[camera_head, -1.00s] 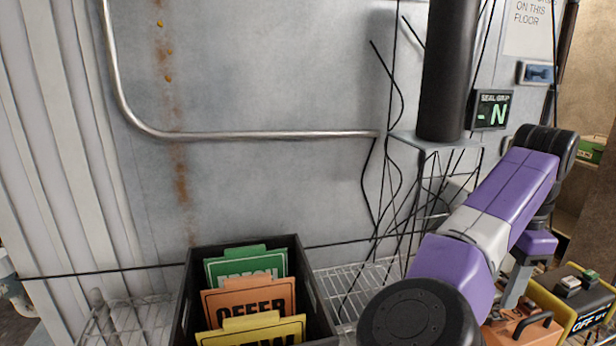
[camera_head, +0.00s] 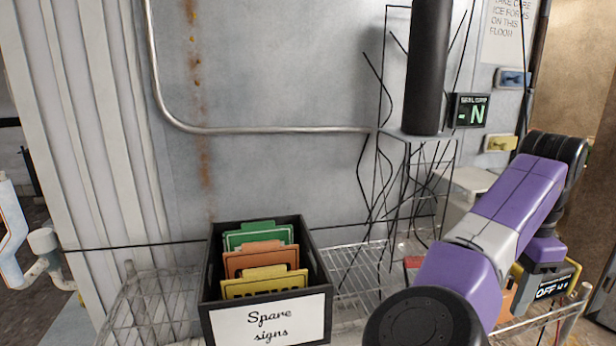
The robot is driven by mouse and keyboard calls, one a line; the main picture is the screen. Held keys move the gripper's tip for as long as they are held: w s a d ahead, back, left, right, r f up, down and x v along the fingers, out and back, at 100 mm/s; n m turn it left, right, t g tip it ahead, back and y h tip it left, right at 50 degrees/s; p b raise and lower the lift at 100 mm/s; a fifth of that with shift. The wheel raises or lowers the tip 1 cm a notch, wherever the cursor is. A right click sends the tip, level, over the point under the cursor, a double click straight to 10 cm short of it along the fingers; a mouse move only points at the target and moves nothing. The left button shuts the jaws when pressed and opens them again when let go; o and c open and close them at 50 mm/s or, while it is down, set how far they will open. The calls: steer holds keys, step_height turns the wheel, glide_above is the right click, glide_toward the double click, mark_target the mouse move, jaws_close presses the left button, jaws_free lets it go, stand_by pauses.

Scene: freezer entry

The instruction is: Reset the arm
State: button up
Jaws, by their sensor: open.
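My purple and grey arm fills the lower right of the head view, bent with its dark elbow at the upper right. My gripper (camera_head: 541,279) hangs below the purple wrist at the right, partly hidden behind the arm. Its jaws are open and I see nothing held between them. It is above the right end of the wire shelf, close to a black and yellow sign reading "OFF" (camera_head: 553,288).
A black box labelled "Spare signs" (camera_head: 266,325) holds green, orange and yellow signs on the wire shelf (camera_head: 165,289). A black cylinder (camera_head: 428,75) stands on a wire stand. Beside it is a "SEAL GRIP" display (camera_head: 470,111). A metal rail (camera_head: 270,129) runs along the wall.

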steer(key=w+d+r+n+t+h, duration=0.2)
steer(key=w+d+r+t+h, duration=0.15)
steer(key=d+h, duration=0.35)
steer(key=w+d+r+n+t+h, duration=0.25)
steer(key=d+t+h, duration=0.2)
steer(key=d, duration=0.55)
steer(key=s+a+f+n+t+y, duration=0.5)
steer(key=s+a+n, duration=0.3)
steer(key=a, duration=0.3)
steer(key=s+a+f+n+t+y, duration=0.35)
steer(key=s+a+n+t, duration=0.4)
steer(key=a, duration=0.45)
steer(key=s+a+f+g+y, duration=0.1)
steer(key=s+a+f+g, duration=0.1)
steer(key=s, duration=0.8)
steer(key=s+a+f+m+g+y, duration=0.1)
steer(key=s+a+f, duration=0.4)
steer(key=s, duration=0.5)
steer(key=s+a+f+g+y, duration=0.1)
steer(key=s+a+f, duration=0.3)
steer(key=s, duration=0.6)
steer(key=shift+s+a+f+g, duration=0.2)
steer(key=shift+s+f+g, duration=0.05)
steer(key=shift+f+g, duration=0.6)
